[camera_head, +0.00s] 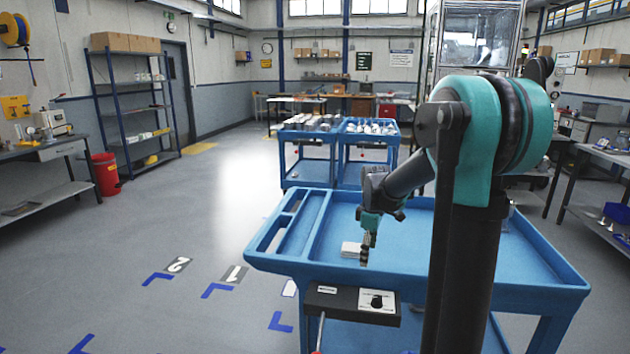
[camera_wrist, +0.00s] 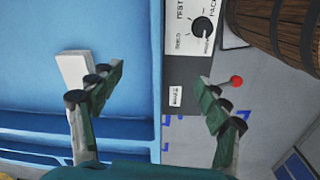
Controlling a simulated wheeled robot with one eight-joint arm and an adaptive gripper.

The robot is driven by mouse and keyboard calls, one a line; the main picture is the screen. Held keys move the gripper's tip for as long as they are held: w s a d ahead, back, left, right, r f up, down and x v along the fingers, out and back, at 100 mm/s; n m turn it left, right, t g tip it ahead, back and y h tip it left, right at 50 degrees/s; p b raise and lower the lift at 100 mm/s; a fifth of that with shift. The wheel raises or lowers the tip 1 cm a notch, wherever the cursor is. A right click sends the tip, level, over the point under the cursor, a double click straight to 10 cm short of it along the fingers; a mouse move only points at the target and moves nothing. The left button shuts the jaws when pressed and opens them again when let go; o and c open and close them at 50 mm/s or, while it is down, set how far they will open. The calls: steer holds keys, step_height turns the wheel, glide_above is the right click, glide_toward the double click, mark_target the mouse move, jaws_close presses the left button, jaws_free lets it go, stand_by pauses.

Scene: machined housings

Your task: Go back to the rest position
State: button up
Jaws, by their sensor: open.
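My gripper (camera_head: 366,250) hangs fingers down over the near part of the blue cart's tray (camera_head: 540,268), close to its front edge. In the wrist view my gripper (camera_wrist: 160,82) has its two fingers spread wide, with nothing between them. A small white block (camera_head: 350,248) lies on the tray floor beside the fingers. The white block also shows in the wrist view (camera_wrist: 74,70), partly behind the left finger. My arm is bent, with its elbow high at the right in the head view.
A control box with a black knob (camera_head: 377,302) is fixed to the cart's front, under the fingers. Two loaded blue carts (camera_head: 308,138) (camera_head: 368,139) stand behind. A bench (camera_head: 600,152) stands at right. The floor at left (camera_head: 190,215) is clear.

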steer(key=s+f+m+t, duration=0.1)
steer(key=s+m, duration=0.3)
steer(key=s, duration=0.4)
steer(key=s+d+f+m+t, duration=0.1)
steer(key=s+f+m, duration=0.3)
steer(key=s, duration=0.3)
steer(key=s+d+f+m+t, duration=0.1)
steer(key=s+f+m, duration=0.2)
steer(key=s+m, duration=0.2)
steer(key=s, duration=0.3)
steer(key=shift+s+d+f+t, duration=0.25)
steer(key=shift+s+t, duration=0.05)
steer(key=shift+s, duration=0.05)
